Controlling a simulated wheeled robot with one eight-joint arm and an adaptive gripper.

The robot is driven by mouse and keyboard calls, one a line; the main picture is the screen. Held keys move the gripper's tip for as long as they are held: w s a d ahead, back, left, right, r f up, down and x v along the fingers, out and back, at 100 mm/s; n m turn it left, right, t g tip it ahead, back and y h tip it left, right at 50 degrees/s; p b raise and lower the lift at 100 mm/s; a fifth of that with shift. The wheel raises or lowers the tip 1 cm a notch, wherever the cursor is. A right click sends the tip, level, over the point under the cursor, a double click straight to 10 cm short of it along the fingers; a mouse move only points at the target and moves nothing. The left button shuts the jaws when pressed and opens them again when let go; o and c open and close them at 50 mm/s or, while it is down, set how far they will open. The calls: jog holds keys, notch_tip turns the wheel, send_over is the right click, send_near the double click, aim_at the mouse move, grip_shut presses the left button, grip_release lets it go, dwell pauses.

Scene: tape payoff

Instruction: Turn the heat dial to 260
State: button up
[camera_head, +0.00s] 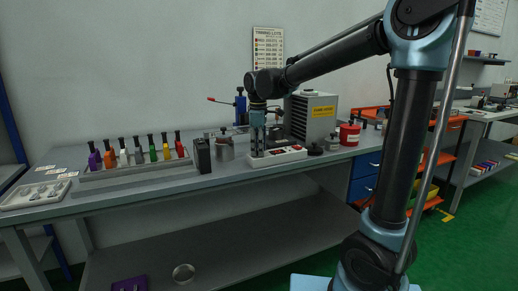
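My gripper (257,153) points straight down over the left end of a low white unit (278,160) on the bench. The unit has red details on its top. The gripper's fingers reach close to the unit's top; I cannot tell whether they touch it. No dial or number scale can be made out; the gripper covers the unit's left part. Whether the fingers are open or shut is too small to tell.
A grey box with a yellow label (311,118) stands behind the unit. A red canister (350,134) is to its right. A metal pot (224,149) and a black block (202,155) are to its left.

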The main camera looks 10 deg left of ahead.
jog(key=c, duration=0.5)
jog(key=m, duration=0.4)
jog(key=shift+w+m, duration=0.15)
jog(key=shift+m, duration=0.25)
jog(key=m, duration=0.4)
jog(key=shift+r+m+h, duration=0.1)
jog(key=shift+m+h, duration=0.2)
jog(key=m, duration=0.5)
jog(key=shift+w, duration=0.15)
jog(key=m, duration=0.5)
jog(key=shift+g, duration=0.3)
jog(key=shift+m, duration=0.3)
